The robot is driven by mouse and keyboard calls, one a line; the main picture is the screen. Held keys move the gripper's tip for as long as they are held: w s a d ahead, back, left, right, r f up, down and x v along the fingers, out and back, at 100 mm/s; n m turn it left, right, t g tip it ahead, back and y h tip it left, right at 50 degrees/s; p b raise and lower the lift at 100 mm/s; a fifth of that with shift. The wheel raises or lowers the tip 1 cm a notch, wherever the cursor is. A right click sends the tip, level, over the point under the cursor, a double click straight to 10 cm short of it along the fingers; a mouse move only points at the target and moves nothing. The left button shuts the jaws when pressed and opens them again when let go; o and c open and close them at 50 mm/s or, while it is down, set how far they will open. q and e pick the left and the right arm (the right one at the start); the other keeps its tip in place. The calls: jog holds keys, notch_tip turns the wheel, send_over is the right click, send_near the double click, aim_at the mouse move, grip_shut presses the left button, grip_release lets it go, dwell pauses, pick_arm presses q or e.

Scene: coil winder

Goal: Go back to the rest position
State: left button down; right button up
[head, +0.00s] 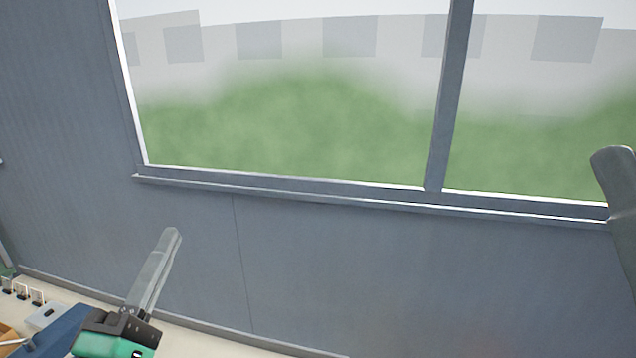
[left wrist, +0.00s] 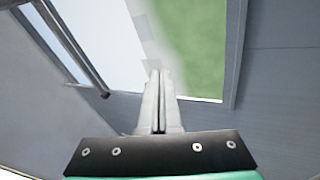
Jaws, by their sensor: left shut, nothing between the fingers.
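My left gripper (head: 172,236) is at the lower left of the head view, raised in front of the grey wall. Its two pale fingers are together with nothing between them, pointing up and slightly to the right. In the left wrist view the fingers (left wrist: 160,78) also lie side by side and shut, above the dark mounting plate. No object is in its grasp. My right gripper is not seen in either view.
A window (head: 300,178) with a grey frame fills the upper part of the head view. Below it is plain grey wall (head: 330,270). A pale bench top (head: 200,341) with small items shows at the lower left. A grey rounded shape (head: 617,180), unclear, stands at the right edge.

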pick_arm(q)
jog(key=s+d+r+m+t, duration=0.2)
jog(key=s+r+m+t, duration=0.3)
jog(key=s+r+m, duration=0.9)
notch_tip(320, 180, up, 13)
jog(key=m+p, duration=0.3)
jog(key=p, duration=1)
jog(key=shift+w+g+h, duration=0.3)
jog(key=shift+w+h, duration=0.1)
jog(key=shift+d+r, duration=0.1)
jog(key=shift+r, duration=0.05)
